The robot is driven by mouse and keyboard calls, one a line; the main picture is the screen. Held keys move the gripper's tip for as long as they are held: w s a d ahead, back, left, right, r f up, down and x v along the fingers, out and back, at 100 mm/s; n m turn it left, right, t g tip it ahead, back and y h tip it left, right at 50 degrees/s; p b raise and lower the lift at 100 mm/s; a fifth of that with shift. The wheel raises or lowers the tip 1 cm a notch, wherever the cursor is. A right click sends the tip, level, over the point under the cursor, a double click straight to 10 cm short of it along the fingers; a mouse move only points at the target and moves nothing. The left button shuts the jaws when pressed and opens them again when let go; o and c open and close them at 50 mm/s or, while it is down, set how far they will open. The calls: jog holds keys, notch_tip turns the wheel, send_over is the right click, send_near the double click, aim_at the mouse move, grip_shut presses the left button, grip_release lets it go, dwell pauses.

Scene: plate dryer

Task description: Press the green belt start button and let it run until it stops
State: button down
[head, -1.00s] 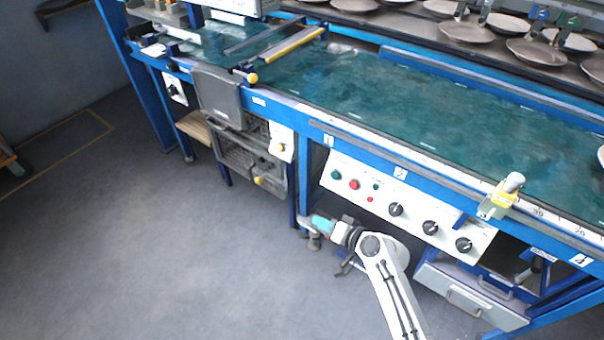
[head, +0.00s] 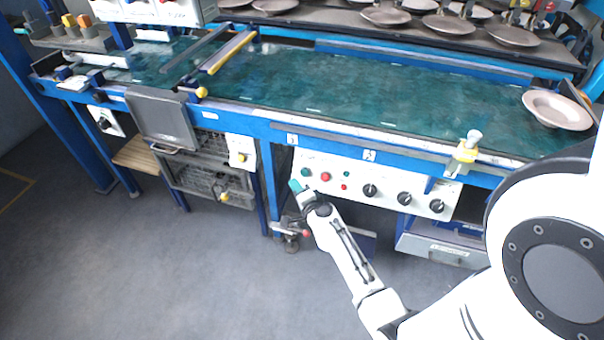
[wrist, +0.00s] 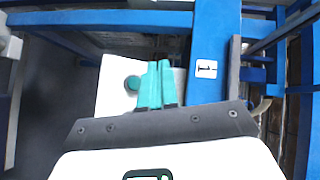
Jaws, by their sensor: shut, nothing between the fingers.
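The white control panel (head: 385,196) hangs under the front rail of the belt table. The green button (head: 306,172) sits at its left end, beside a red button (head: 325,176). A smaller green one (head: 345,174) is further right. My gripper (head: 295,186) is shut and empty, its teal fingertips just below and left of the left green button. In the wrist view, the fingers (wrist: 156,85) are together in front of the panel (wrist: 112,84), and the green button (wrist: 133,83) shows just left of them. I cannot tell whether they touch anything.
The green belt (head: 350,95) runs along the table, with a plate (head: 557,109) at its right end. Black knobs (head: 370,190) line the panel's right part. A yellow-and-white device (head: 463,157) stands on the rail. The floor at left is free.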

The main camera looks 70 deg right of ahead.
aim_at(305, 172)
jog(key=shift+w+d+f+b, duration=0.1)
jog(key=shift+d+f+b, duration=0.75)
jog(key=shift+d, duration=0.4)
jog(key=shift+w+d+f+b, duration=0.1)
jog(key=shift+d+f+b, duration=0.5)
jog(key=shift+d+b, duration=0.55)
jog(key=shift+w+d+f+b, duration=0.1)
jog(key=shift+d+f+b, duration=0.65)
jog(key=shift+d, duration=0.65)
jog(key=shift+f, duration=0.1)
jog(key=shift+d+f+b, duration=0.15)
jog(key=shift+d+b, duration=0.2)
jog(key=shift+b, duration=0.05)
